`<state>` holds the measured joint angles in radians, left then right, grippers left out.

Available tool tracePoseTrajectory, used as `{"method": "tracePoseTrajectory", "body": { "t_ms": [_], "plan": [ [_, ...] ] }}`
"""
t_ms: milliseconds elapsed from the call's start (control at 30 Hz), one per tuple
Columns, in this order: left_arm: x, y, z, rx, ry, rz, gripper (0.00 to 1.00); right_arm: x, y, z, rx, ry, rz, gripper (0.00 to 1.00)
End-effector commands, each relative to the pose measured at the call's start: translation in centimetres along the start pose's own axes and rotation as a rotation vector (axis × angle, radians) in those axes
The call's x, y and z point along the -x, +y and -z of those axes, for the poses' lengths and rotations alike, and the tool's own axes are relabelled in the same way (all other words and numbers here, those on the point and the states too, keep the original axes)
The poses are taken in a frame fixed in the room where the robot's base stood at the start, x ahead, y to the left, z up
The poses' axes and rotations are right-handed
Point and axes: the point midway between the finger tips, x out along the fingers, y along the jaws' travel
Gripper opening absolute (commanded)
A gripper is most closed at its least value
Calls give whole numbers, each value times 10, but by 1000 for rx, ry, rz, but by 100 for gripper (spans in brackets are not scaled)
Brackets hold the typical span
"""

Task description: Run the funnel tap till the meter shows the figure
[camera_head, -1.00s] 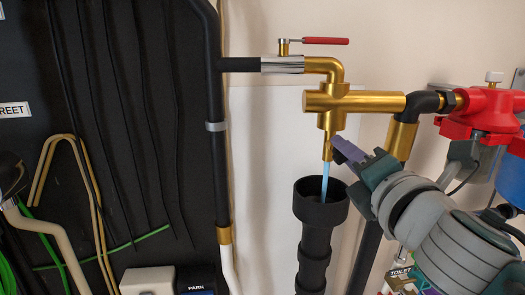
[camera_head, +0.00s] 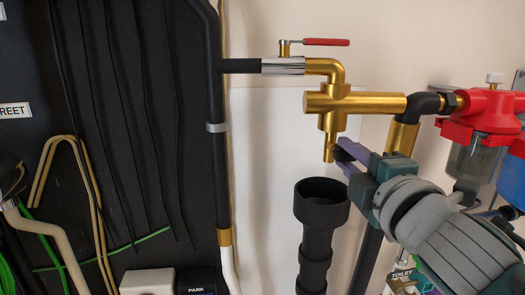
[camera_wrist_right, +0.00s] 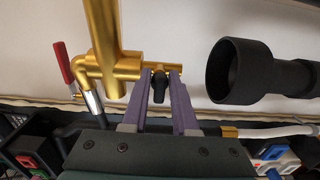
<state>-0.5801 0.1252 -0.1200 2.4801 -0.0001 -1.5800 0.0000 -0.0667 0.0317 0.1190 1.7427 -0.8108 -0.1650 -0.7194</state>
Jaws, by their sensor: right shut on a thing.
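The brass tap (camera_head: 327,121) hangs from brass pipework above the black funnel (camera_head: 321,190). No water shows between its spout and the funnel. My right gripper (camera_head: 347,153) is at the tap's right side. In the right wrist view its two purple fingers (camera_wrist_right: 160,74) are on either side of the tap's small black handle (camera_wrist_right: 158,88), shut on it. The brass tap body (camera_wrist_right: 104,35) and the funnel mouth (camera_wrist_right: 222,70) also show there. I see no meter reading. My left gripper is not in view.
A red-handled valve (camera_head: 325,42) sits on the pipe above. A red filter housing (camera_head: 480,115) stands at the right, close to my arm. A black panel with hoses (camera_head: 120,120) fills the left. The white wall panel (camera_head: 265,150) left of the funnel is clear.

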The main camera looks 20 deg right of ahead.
Motion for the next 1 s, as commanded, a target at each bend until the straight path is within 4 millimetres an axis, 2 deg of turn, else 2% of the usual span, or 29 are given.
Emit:
{"method": "tracePoseTrajectory", "body": {
  "t_ms": [400,433,600,867,1000],
  "plan": [
    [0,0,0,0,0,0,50,0,1,0,-10,1,-2,0],
    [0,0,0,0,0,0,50,0,1,0,-10,1,-2,28],
    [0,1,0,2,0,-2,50,0,0,0,-9,1,-1,46],
    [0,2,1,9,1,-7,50,1,0,0,-8,1,0,46],
    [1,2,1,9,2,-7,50,14,-1,0,-8,1,2,46]
  ]
}}
